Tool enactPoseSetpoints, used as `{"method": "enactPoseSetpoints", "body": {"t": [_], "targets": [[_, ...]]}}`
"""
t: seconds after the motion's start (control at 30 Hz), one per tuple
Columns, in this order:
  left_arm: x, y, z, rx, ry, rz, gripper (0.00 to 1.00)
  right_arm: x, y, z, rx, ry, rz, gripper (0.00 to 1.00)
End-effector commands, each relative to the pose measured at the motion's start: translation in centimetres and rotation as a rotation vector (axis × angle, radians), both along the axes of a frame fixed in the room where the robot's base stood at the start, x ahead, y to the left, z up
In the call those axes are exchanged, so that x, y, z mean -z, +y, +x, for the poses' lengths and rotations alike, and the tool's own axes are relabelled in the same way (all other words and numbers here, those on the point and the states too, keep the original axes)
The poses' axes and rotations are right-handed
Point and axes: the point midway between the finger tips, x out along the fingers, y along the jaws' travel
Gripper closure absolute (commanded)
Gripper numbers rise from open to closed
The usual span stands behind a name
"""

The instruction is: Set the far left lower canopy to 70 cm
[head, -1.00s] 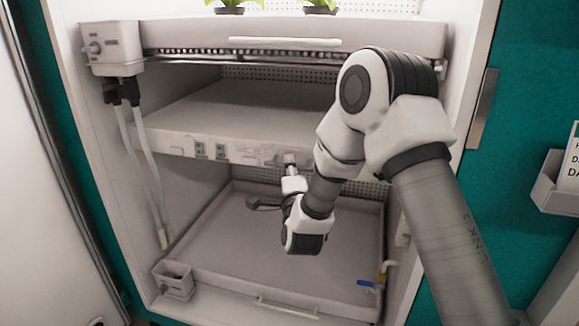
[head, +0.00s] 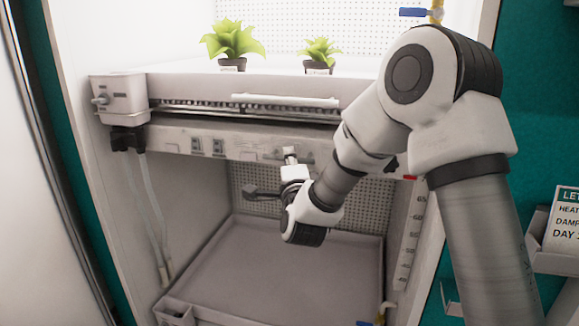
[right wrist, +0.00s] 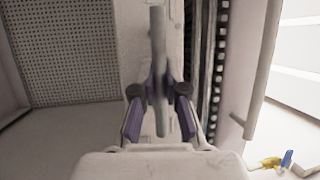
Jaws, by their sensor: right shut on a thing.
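The lower canopy (head: 235,146) is a pale panel with sockets along its front edge, close beneath the upper plant tray in the head view. My right gripper (head: 291,167) is at its front edge, below the sockets' right side. In the right wrist view the gripper (right wrist: 159,90) is shut on a grey bar-like handle (right wrist: 158,40). A height scale (head: 411,235) with numbers including 65 and 60 runs down the right inner wall. A red mark (head: 410,178) sits above the 65. No 70 can be read; my arm covers part of that side. My left gripper is out of view.
The upper tray (head: 190,88) carries two potted plants (head: 233,43). A control box with hoses (head: 120,97) is at its left end. The lower tray (head: 270,265) below is empty. A sign holder (head: 553,245) is on the teal wall at right.

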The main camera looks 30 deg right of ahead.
Motion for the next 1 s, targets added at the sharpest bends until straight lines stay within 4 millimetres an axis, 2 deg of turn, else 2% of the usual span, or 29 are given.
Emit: {"method": "enactPoseSetpoints", "body": {"t": [0.03,0.33,0.37,0.4,0.43,0.77,0.87,1.0], "targets": [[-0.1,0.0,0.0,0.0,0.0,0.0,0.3,-0.6,0.0,0.1,0.0,-0.009,-0.004,1.0],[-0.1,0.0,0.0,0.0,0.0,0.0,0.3,-0.8,0.0,0.1,0.001,-0.016,-0.007,1.0],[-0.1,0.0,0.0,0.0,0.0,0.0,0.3,-0.9,0.0,0.1,0.001,-0.016,-0.007,0.78],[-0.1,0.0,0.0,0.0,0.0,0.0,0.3,-0.9,0.0,0.1,0.0,-0.016,-0.006,0.63],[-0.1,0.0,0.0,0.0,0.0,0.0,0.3,-0.9,0.0,0.1,0.0,-0.015,-0.005,0.62],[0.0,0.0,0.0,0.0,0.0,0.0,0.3,-0.4,0.2,-0.3,-0.002,-0.007,-0.004,0.62],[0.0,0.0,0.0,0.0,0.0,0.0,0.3,-0.2,0.8,-1.4,-0.002,-0.005,-0.005,0.62],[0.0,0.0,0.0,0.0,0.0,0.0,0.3,0.5,2.4,-4.3,-0.004,-0.004,-0.007,0.62]]}}
